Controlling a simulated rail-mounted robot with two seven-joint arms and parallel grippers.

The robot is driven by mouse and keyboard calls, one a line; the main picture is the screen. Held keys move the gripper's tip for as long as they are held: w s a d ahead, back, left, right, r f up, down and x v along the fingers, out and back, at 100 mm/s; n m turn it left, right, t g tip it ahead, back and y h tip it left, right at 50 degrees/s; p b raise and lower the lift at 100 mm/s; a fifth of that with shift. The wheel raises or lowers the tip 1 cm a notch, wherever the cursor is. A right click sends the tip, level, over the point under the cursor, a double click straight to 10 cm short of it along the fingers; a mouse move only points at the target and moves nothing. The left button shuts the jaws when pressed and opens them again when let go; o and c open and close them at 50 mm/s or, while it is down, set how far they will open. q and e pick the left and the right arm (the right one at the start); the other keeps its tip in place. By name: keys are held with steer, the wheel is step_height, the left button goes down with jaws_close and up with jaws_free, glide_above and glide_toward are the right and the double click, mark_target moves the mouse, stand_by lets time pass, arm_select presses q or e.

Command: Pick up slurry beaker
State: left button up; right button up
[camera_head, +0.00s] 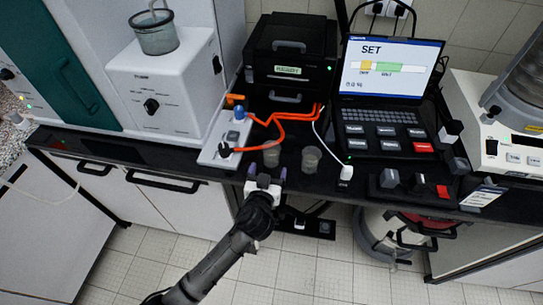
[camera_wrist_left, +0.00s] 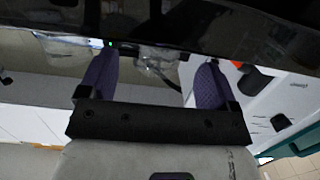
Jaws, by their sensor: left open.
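Two small clear beakers stand near the front edge of the black bench in the head view: a left beaker (camera_head: 271,156) and a right beaker (camera_head: 311,158). I cannot tell which holds slurry. My left gripper (camera_head: 267,178) is open, at the bench's front edge just short of the left beaker. In the left wrist view, a clear vessel (camera_wrist_left: 158,62) shows between the open purple fingers (camera_wrist_left: 153,82), beyond them and apart from them. My right gripper is not seen.
A black printer-like box (camera_head: 290,50) and a laptop-like console (camera_head: 390,70) stand behind. A white machine with a glass jar (camera_head: 157,35) stands left. Small black blocks (camera_head: 389,178) sit right.

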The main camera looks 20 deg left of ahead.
mark_target(270, 162)
arm_select(q)
steer(key=x, duration=0.5)
steer(key=shift+a+b, duration=0.15)
steer(key=shift+b, duration=0.25)
steer(key=shift+w, duration=0.1)
steer(key=c, duration=1)
steer(key=shift+c, duration=0.2)
steer(key=shift+r, duration=0.15)
